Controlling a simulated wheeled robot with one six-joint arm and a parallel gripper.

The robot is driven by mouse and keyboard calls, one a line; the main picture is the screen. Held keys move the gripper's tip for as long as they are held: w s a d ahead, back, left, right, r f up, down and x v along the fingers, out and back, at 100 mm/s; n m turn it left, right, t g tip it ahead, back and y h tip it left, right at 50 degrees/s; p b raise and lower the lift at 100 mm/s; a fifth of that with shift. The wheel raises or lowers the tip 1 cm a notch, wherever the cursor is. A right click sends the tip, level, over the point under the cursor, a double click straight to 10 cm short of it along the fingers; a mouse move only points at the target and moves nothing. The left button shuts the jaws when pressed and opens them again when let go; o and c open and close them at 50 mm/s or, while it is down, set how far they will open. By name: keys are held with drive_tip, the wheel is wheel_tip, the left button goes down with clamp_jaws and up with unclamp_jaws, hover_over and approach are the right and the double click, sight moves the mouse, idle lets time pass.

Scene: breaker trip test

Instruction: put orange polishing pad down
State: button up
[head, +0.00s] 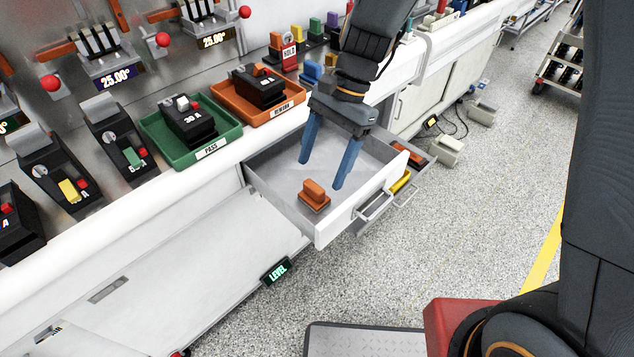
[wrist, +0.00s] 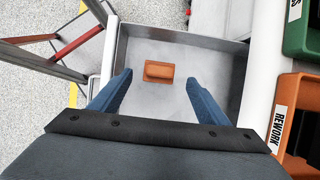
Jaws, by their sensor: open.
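The orange polishing pad (head: 314,196) is a small block with a raised grip. It lies on the floor of the open drawer (head: 272,205), near its front left part. In the wrist view the pad (wrist: 159,71) lies beyond my fingertips, between their lines, with bare drawer floor around it. My gripper (head: 321,175) is open and empty, with two blue fingers reaching down over the drawer. The fingers (wrist: 155,85) stand apart from the pad in the wrist view. Nothing hides the pad in either view.
A green PASS tray (head: 226,141) and an orange REWORK tray (head: 299,97), each holding a black breaker, sit on the bench beside the drawer. A second open drawer with orange and yellow items (head: 401,183) is just to the right. The drawer floor is otherwise clear.

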drive_tip(key=v, duration=0.5)
drive_tip(key=s+d+f+n+t+h, duration=0.1)
drive_tip(key=s+d+n+t, duration=0.1)
drive_tip(key=d, duration=0.8)
drive_tip(key=s+d+f+n+t+h, duration=0.1)
drive_tip(key=s+d+n, duration=0.3)
drive_tip(key=d, duration=0.7)
drive_tip(key=shift+d+n+t+h+b, duration=0.15)
drive_tip(key=shift+n+t+h+b, duration=0.2)
drive_tip(key=shift+n+t+h, duration=0.45)
drive_tip(key=shift+s+y, duration=0.1)
drive_tip(key=shift+y, duration=0.2)
